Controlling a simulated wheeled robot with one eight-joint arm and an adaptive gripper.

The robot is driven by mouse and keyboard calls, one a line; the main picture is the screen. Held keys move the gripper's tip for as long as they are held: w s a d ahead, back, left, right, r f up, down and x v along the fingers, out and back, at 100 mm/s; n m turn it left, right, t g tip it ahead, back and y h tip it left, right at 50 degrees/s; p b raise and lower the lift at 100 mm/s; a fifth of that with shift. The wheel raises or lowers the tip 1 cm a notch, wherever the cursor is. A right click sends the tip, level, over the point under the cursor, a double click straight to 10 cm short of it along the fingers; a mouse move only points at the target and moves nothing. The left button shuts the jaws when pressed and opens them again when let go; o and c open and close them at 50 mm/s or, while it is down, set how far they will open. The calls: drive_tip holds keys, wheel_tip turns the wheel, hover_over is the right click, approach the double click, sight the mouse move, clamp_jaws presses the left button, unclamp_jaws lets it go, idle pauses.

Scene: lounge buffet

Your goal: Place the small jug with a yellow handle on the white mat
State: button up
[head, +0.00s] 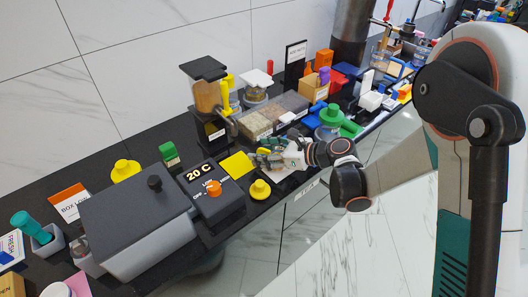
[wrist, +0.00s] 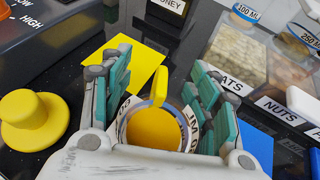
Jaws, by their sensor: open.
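The small jug (wrist: 153,128) shows in the wrist view, round and light-walled with dark lettering and a yellow inside. Its yellow handle (wrist: 159,88) points away from my palm. The jug stands between the two teal-padded fingers of my gripper (wrist: 160,66), which are open on either side of it. I cannot tell whether a finger touches it. In the head view my gripper (head: 270,158) is low over the counter and mostly hides the jug. A pale patch (head: 290,182) under my gripper there may be the white mat; it is largely covered.
A yellow square mat (head: 237,165) and a yellow knobbed lid (head: 260,189) lie close by my gripper. The grey warmer (head: 135,225) is to the left. Grain bins (head: 285,106) and a coffee-like dispenser (head: 208,100) stand behind. A blue mat (wrist: 262,150) is at right.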

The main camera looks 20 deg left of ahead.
drive_tip(key=shift+r, duration=0.15)
drive_tip(key=p+v, duration=0.3)
drive_tip(key=v, duration=0.9)
